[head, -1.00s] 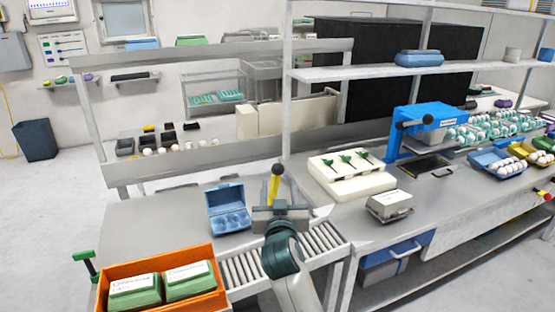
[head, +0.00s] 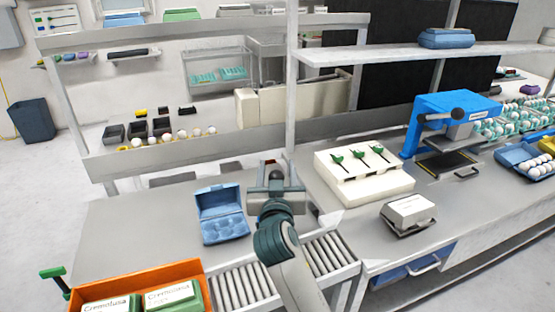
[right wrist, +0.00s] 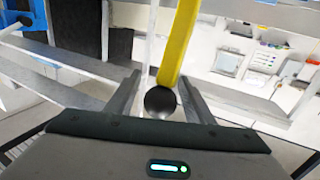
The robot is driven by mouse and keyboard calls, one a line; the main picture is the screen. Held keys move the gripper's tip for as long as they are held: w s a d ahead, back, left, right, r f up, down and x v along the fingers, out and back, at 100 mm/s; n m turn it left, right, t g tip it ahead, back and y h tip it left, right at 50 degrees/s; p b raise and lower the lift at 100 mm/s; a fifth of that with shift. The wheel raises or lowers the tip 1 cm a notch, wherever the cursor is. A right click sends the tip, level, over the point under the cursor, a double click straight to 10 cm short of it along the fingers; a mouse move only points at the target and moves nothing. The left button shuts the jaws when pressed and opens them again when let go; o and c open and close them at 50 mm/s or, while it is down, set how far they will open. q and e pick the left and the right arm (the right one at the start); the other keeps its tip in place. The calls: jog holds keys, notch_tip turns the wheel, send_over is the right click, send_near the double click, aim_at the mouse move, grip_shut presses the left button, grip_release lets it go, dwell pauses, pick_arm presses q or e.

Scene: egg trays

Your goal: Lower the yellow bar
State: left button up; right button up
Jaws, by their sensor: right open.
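The yellow bar (right wrist: 180,45) ends in a black ball knob (right wrist: 160,102) in the right wrist view. My right gripper (right wrist: 159,84) is open, with one finger on each side of the knob and a gap to each finger. In the head view my right gripper (head: 276,172) is over the back edge of the counter by the roller conveyor. A dark round knob shows between its fingers there, and the bar's yellow part is hidden by the gripper. My left gripper is not in view.
An open blue egg carton (head: 222,228) stands left of my right arm. An orange crate (head: 128,277) with green cartons is at the front left. A white block with green tools (head: 362,186) and a grey carton (head: 407,224) stand to the right. Bare counter lies around the blue carton.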

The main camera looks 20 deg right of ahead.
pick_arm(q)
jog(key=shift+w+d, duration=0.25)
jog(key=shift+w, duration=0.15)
pick_arm(e)
jog(key=shift+w+r, duration=0.1)
jog(key=shift+w, duration=0.2)
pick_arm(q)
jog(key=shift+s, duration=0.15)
pick_arm(e)
jog(key=shift+s, duration=0.1)
jog(key=shift+c, duration=0.9)
grip_shut()
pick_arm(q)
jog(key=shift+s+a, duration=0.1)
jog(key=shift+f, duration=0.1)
